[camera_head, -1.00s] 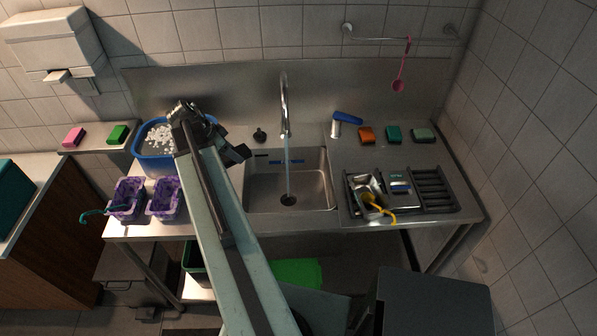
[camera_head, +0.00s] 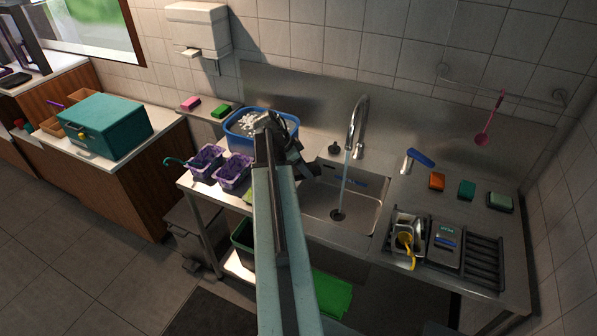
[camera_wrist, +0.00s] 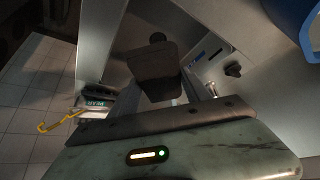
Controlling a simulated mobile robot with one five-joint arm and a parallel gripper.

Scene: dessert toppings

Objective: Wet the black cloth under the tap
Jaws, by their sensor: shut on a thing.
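The tap (camera_head: 356,128) stands behind the sink, and a thin stream of water runs from it to the drain. The sink (camera_head: 319,205) is steel and otherwise largely empty. My gripper (camera_head: 300,158) is over the sink's left edge, left of the water and apart from it. It is shut on a dark, flat piece that appears to be the black cloth (camera_wrist: 153,75), seen in the middle of the wrist view. In the head view, the cloth is hard to tell from the dark gripper. My arm hides part of the counter.
A blue basin (camera_head: 236,134) with white foam stands left of the sink, close behind my arm. Two purple-lined tubs (camera_head: 206,163) are at the counter's left end. A dark rack (camera_head: 484,256) with containers and a yellow-handled tool is on the right. Several sponges lie behind it.

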